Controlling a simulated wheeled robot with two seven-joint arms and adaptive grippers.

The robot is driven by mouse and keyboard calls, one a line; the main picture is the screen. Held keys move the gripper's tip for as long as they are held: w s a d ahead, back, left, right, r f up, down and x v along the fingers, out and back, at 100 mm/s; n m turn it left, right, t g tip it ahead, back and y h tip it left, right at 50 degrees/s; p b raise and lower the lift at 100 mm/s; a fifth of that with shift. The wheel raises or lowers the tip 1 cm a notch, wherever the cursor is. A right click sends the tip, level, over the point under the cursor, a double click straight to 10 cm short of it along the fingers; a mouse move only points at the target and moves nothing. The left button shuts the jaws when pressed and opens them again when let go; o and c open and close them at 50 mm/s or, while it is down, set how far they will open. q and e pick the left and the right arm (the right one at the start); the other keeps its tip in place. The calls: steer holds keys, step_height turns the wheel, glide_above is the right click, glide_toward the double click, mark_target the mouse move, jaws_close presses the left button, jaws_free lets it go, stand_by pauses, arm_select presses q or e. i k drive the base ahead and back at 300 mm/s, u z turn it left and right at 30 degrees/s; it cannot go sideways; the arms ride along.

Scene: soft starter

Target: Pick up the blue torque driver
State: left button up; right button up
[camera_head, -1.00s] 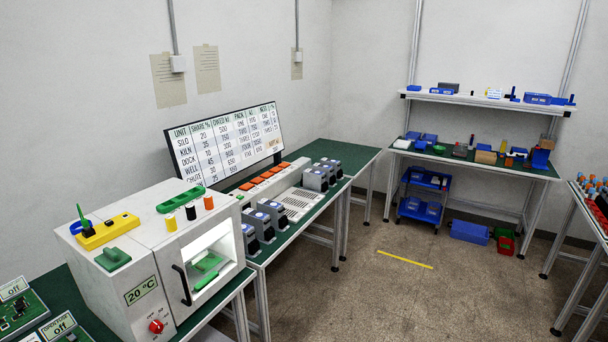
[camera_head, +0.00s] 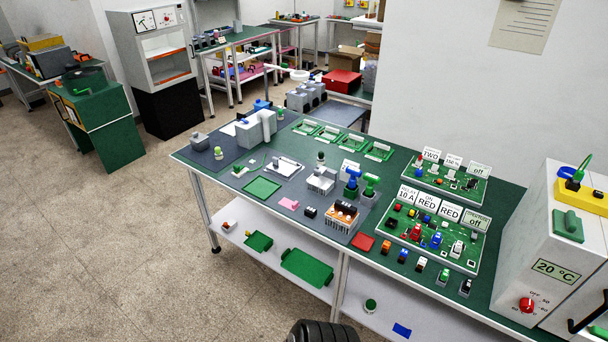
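A blue driver-like tool (camera_head: 352,178), which looks like the blue torque driver, stands upright on the long green-topped workbench (camera_head: 228,165). A similar green tool (camera_head: 371,184) stands just to its right. Both appear to sit in small stands, but their lower ends are too small to make out.
Circuit boards with label cards (camera_head: 432,228) lie right of the tools, and a white oven-like box (camera_head: 555,245) stands at the bench's right end. A lower shelf (camera_head: 385,315) holds green trays (camera_head: 306,267). Floor left of the bench is clear.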

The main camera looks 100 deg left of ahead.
mark_target(353, 172)
steer(key=u, duration=2.15)
